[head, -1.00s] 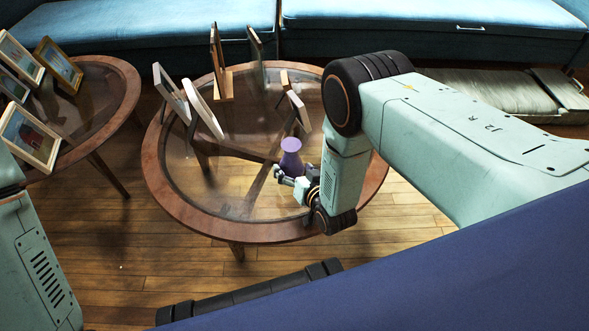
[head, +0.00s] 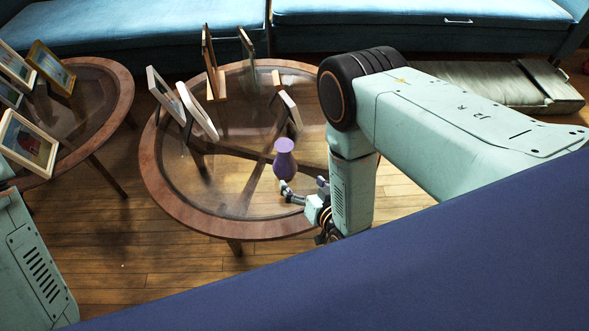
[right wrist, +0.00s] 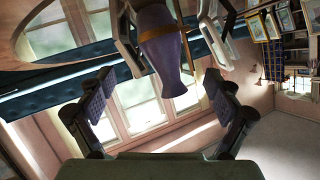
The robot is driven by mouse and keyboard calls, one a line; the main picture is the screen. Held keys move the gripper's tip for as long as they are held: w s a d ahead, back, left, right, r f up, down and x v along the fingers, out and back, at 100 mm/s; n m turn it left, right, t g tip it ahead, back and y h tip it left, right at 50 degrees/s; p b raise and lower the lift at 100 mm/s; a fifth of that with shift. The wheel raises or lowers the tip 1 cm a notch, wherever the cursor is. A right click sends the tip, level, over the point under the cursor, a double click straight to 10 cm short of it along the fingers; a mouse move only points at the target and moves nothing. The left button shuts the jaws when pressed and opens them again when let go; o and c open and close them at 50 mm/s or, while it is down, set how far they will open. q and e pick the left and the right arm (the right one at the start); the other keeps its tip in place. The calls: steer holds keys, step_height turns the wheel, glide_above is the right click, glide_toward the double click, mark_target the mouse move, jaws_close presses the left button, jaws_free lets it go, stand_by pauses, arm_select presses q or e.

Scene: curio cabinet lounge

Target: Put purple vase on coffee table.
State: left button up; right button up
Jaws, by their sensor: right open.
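The purple vase (head: 285,160) stands upright on the glass top of the round wooden-rimmed coffee table (head: 170,205) in the head view. My right gripper (head: 304,186) is just in front and to the right of the vase, its fingers spread and empty. In the right wrist view, the vase (right wrist: 165,62) appears upside down beyond the open fingers of the gripper (right wrist: 158,92), with visible space on both sides. My left gripper is out of view; only part of the left arm shows at the left edge.
Several picture frames (head: 212,68) stand on the back and left of the coffee table. A second round table (head: 125,95) with frames is at the left. A blue sofa (head: 130,25) lies behind. The table's front left glass is clear.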

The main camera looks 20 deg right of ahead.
steer(key=shift+p+v, duration=0.3)
steer(key=shift+v, duration=1.05)
steer(key=shift+f, duration=0.1)
